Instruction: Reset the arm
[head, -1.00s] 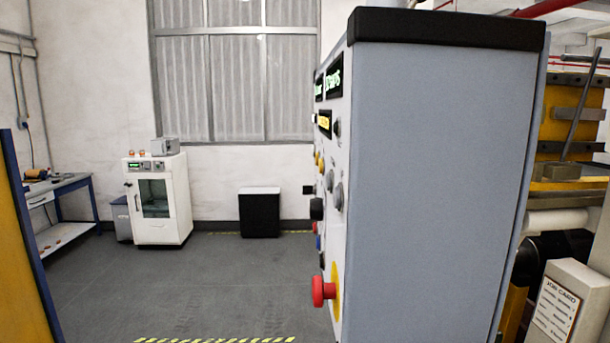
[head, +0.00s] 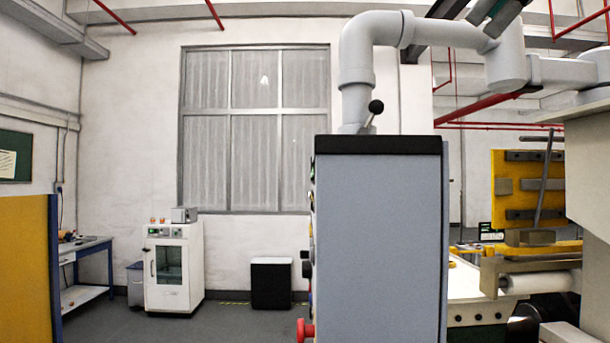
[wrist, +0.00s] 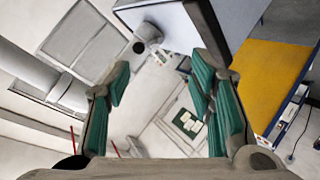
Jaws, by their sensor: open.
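My gripper (wrist: 160,82) shows in the wrist view with its two green-padded fingers spread wide apart. Nothing is held between them, and I see the far wall and floor area through the gap. In the head view, a dark piece with green on it at the top edge (head: 492,14) looks like part of my gripper, mostly cut off by the frame. It appears close to the grey pipe arm (head: 505,58), but I cannot tell the distance.
A grey control cabinet (head: 380,240) with a red button stands in front, a black-knobbed lever on top. A machine with a yellow plate (head: 527,188) is at right. A white cabinet (head: 173,268), black box (head: 271,283) and workbench (head: 85,247) are further back, with open floor before them.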

